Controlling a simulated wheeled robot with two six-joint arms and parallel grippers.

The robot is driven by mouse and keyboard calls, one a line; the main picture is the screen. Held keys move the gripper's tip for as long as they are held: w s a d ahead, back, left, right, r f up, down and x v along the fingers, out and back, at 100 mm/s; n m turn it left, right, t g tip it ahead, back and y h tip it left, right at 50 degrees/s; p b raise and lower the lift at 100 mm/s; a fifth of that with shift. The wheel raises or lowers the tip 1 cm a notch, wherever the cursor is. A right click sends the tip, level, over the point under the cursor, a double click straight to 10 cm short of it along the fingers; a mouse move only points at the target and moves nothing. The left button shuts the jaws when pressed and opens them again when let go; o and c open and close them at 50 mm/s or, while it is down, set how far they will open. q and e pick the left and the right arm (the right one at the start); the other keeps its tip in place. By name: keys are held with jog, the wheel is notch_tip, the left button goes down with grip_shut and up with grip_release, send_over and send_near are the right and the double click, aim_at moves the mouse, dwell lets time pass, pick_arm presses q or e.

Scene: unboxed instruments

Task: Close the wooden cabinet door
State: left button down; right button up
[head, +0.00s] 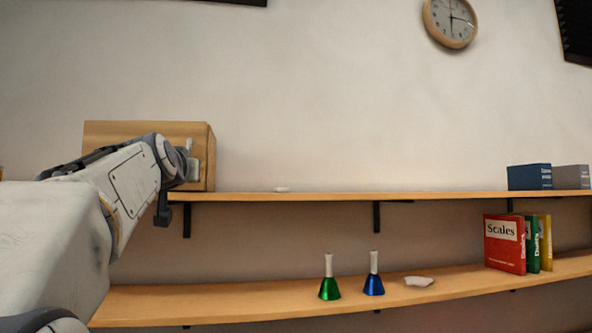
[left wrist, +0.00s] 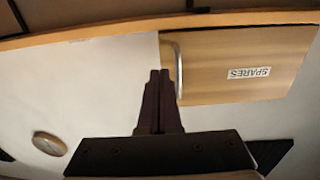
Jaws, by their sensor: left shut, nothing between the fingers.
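The wooden cabinet (head: 110,131) stands at the left end of the upper shelf, partly hidden by my left arm. In the left wrist view, which is upside down, its door (left wrist: 215,85) bears a "SPARES" label and a pale bar handle (left wrist: 179,68) near one edge. The door looks flush or nearly so; a small gap cannot be ruled out. My left gripper (left wrist: 160,73) is shut and empty, its fingertips close beside the handle edge; contact cannot be told. In the head view, my arm hides its fingers. My right gripper is not in view.
The upper shelf (head: 330,196) is mostly bare right of the cabinet, with a small white item (head: 282,189) and books (head: 529,177) farther right. The lower shelf (head: 240,304) holds a green bell (head: 329,288), a blue bell (head: 374,285) and several books (head: 504,247).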

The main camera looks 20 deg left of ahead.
aim_at(204, 176)
pick_arm(q)
jog(key=p+x, duration=0.4)
jog(key=x, duration=0.5)
jog(key=shift+w+r, duration=0.1)
jog(key=shift+w+a, duration=0.2)
jog(key=shift+w, duration=0.1)
jog(key=shift+w+p, duration=0.1)
jog(key=shift+p, duration=0.2)
jog(key=p+x, duration=0.1)
jog(key=x, duration=0.1)
jog(key=shift+w+a+r, duration=0.1)
jog(key=shift+w+r, duration=0.05)
jog(key=shift+w, duration=0.15)
